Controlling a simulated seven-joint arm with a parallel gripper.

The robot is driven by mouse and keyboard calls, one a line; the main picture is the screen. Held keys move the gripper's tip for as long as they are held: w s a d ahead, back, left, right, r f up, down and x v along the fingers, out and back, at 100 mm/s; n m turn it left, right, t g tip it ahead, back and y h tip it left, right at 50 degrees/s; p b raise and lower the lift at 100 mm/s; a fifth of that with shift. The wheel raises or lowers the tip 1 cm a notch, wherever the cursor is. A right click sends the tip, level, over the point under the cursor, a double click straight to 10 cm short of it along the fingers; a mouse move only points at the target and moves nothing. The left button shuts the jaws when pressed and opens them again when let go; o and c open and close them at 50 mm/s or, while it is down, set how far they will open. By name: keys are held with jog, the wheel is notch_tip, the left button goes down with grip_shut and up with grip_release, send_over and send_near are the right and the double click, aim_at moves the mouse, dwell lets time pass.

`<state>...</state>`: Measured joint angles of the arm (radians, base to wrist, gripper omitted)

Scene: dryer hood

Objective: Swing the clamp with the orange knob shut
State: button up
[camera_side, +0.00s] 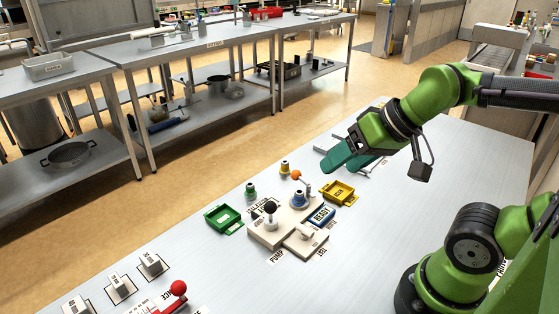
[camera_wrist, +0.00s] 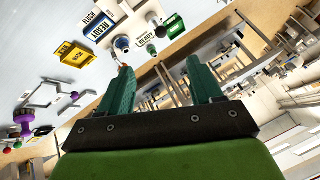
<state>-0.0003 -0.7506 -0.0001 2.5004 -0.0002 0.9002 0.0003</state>
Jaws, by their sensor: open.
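The clamp's orange knob (camera_side: 296,175) shows in the side view, raised at the back of the grey fixture plate (camera_side: 268,235). Its metal arm (camera_side: 307,187) is small, beside a blue and white round part (camera_side: 299,200) on the plate. My gripper (camera_side: 335,168) is open and empty, in the air to the right of the knob and apart from it. In the wrist view my gripper (camera_wrist: 160,68) has its two teal fingers spread with nothing between them. The blue round part (camera_wrist: 122,43) shows beyond the left finger; the clamp is mostly hidden or too small there.
A red-knobbed lever (camera_side: 179,288) is at front left.

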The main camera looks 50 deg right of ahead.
dwell(0.4)
jog(key=shift+d, duration=0.1)
jog(key=shift+c, duration=0.6)
jog(key=g, duration=0.6)
send_near(297, 171)
jog(key=shift+m, duration=0.4)
jog(key=x, duration=1)
jog(key=shift+d, duration=0.1)
jog(key=shift+r, duration=0.1)
jog(key=shift+c, duration=0.3)
grip_shut()
